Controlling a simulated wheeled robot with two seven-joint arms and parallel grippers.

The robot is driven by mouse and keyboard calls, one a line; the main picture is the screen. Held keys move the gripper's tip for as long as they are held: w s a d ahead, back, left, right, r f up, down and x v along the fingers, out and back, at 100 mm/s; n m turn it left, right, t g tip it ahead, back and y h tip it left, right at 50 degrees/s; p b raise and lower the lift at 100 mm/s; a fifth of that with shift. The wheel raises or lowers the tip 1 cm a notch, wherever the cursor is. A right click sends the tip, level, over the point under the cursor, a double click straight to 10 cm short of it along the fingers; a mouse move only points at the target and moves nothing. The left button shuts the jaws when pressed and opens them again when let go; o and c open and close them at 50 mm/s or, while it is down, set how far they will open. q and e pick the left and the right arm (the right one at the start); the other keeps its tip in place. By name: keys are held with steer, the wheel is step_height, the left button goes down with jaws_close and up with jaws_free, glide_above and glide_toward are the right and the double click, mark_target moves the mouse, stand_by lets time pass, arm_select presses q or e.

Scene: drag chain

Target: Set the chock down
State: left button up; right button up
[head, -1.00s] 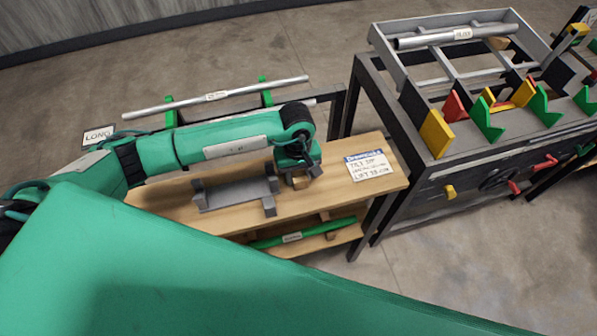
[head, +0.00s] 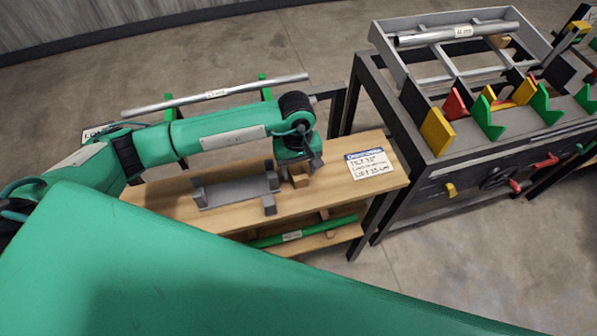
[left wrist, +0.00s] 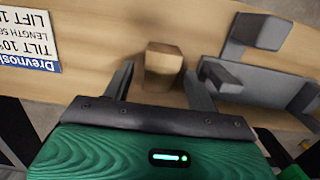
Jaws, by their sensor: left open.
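The chock (head: 299,181) is a small tan wooden block on the wooden table top (head: 330,190), just right of the grey cradle (head: 235,190). In the left wrist view the chock (left wrist: 164,62) stands between and slightly beyond the two dark fingers. My left gripper (head: 300,170) is open above the table, and a gap shows on each side of the block in the left wrist view (left wrist: 160,85). Whether the block's underside touches the table is hard to tell. My right gripper is not in view.
A printed card (head: 370,164) lies on the table right of the gripper. The grey cradle stands close on its left. A metal tube (head: 215,95) rests on green supports behind my arm. A rack (head: 430,110) with coloured dividers stands at right. A green bar (head: 300,232) lies on the lower shelf.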

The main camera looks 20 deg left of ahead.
mark_target(297, 171)
arm_select(q)
step_height(297, 171, up, 10)
steer(key=b, duration=0.2)
steer(key=shift+w+a, duration=0.25)
steer(key=shift+w, duration=0.15)
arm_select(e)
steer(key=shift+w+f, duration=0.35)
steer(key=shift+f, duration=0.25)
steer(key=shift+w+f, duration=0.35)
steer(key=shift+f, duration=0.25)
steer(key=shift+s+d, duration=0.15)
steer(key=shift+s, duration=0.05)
arm_select(q)
steer(key=shift+s+f, duration=0.1)
steer(key=shift+f, duration=0.05)
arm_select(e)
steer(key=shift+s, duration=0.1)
